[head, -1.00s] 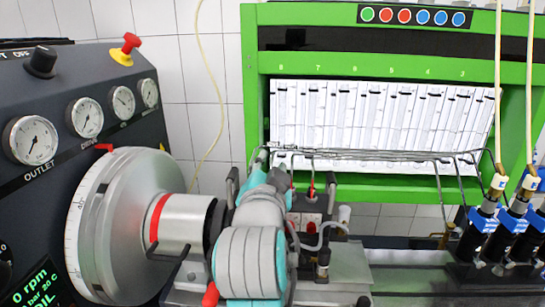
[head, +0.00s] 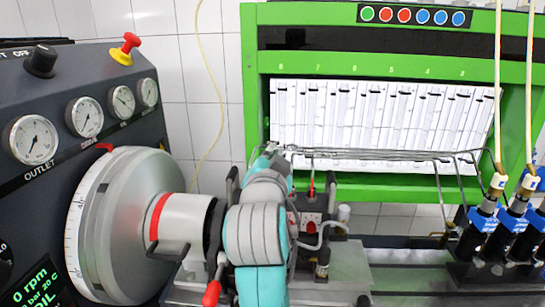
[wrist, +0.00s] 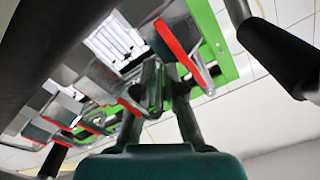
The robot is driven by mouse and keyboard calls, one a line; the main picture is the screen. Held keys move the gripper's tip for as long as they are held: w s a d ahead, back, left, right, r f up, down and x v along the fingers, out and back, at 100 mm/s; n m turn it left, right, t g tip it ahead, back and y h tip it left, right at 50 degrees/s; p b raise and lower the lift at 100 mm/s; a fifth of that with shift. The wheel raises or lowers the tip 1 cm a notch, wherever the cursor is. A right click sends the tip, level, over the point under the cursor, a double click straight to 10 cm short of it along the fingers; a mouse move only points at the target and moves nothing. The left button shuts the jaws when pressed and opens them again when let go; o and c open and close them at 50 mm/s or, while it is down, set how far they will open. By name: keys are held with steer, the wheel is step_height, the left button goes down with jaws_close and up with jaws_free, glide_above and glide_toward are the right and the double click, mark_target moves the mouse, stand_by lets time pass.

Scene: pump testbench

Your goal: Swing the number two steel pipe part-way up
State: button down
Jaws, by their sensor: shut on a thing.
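Several thin bent steel pipes (head: 385,154) run side by side in front of the lower part of the green cabinet. Their left ends meet my gripper (head: 272,150), which is shut on one of them at the left. I cannot read a number on it, and the grip itself is small and partly hidden by my arm. In the wrist view my gripper's dark fingers (wrist: 160,90) show close together at the centre; the pipe between them cannot be made out.
A green cabinet (head: 400,62) with white measuring tubes stands behind. A large grey flywheel (head: 125,225) and gauge panel (head: 85,115) are at left. Blue-and-black injectors (head: 485,228) with hoses stand at right. A red-tipped lever (head: 212,293) is beside my arm.

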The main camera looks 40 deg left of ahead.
steer(key=shift+r, duration=0.1)
steer(key=w+d+r+m, duration=0.2)
steer(key=d+r, duration=0.3)
steer(key=r, duration=0.5)
steer(key=w+d+r+m, duration=0.2)
steer(key=w+d+r, duration=0.3)
steer(key=r, duration=0.5)
steer(key=w+d+r+m, duration=0.2)
steer(key=w+d+r, duration=0.1)
steer(key=d+r, duration=0.4)
step_height(320, 180, up, 3)
steer(key=shift+w+d+f+m, duration=0.1)
steer(key=shift+w+d+m, duration=0.1)
steer(key=shift+w+m, duration=0.2)
steer(key=c, duration=1.3)
jaws_free()
steer(key=shift+s, duration=0.1)
steer(key=v, duration=1.2)
